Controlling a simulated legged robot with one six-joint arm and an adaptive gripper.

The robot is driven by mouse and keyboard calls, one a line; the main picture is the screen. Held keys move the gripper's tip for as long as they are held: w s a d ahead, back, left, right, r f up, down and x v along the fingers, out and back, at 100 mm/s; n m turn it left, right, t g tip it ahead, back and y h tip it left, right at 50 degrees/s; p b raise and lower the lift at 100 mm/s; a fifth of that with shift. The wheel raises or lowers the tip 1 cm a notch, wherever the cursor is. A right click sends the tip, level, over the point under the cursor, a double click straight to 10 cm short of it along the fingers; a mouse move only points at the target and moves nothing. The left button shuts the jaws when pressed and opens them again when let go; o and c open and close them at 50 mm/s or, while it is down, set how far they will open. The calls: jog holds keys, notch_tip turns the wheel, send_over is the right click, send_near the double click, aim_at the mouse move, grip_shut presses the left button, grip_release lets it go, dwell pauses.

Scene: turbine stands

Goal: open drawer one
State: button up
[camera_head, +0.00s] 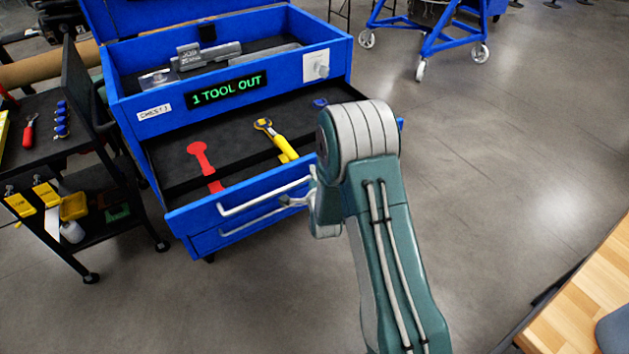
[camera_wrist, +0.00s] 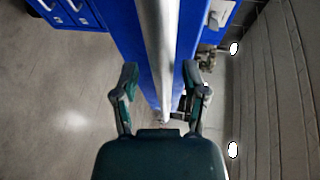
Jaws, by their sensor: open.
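The blue tool chest (camera_head: 225,108) stands at upper left in the head view. Its top drawer (camera_head: 190,213) is pulled out, showing a black liner with a red tool-shaped patch (camera_head: 199,157) and a yellow-handled tool (camera_head: 283,145). A pale bar handle (camera_head: 240,205) runs along the drawer front, with another pale bar (camera_head: 235,232) just below. My gripper (camera_head: 303,194) is at the right end of these bars, partly hidden by my arm. In the wrist view, my gripper (camera_wrist: 160,82) is open, its fingers either side of a grey bar (camera_wrist: 154,45); I cannot tell which handle this is.
The chest's display (camera_head: 226,91) reads "1 TOOL OUT". A black cart (camera_head: 75,155) with tools stands close at left. A blue wheeled frame (camera_head: 425,32) is at the back right. A wooden bench top (camera_head: 580,300) is at lower right. The floor between is clear.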

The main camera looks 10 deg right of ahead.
jog(key=v, duration=1.1)
jog(key=shift+s, duration=0.4)
jog(key=shift+r, duration=0.1)
jog(key=s+r+n+g+y, duration=0.1)
jog(key=s+r+n+g, duration=0.1)
jog(key=r+n, duration=0.35)
jog(key=s+r+n+g, duration=0.2)
jog(key=r+n+g, duration=0.1)
jog(key=r, duration=0.6)
jog(key=s+r+n+g, duration=0.2)
jog(key=s+r+n, duration=0.2)
jog(key=s, duration=0.6)
jog(key=s+r+n+g, duration=0.3)
jog(key=s+r+n, duration=0.2)
jog(key=s, duration=0.6)
jog(key=shift+s+n, duration=0.15)
jog(key=shift+n, duration=0.2)
jog(key=shift+r, duration=0.1)
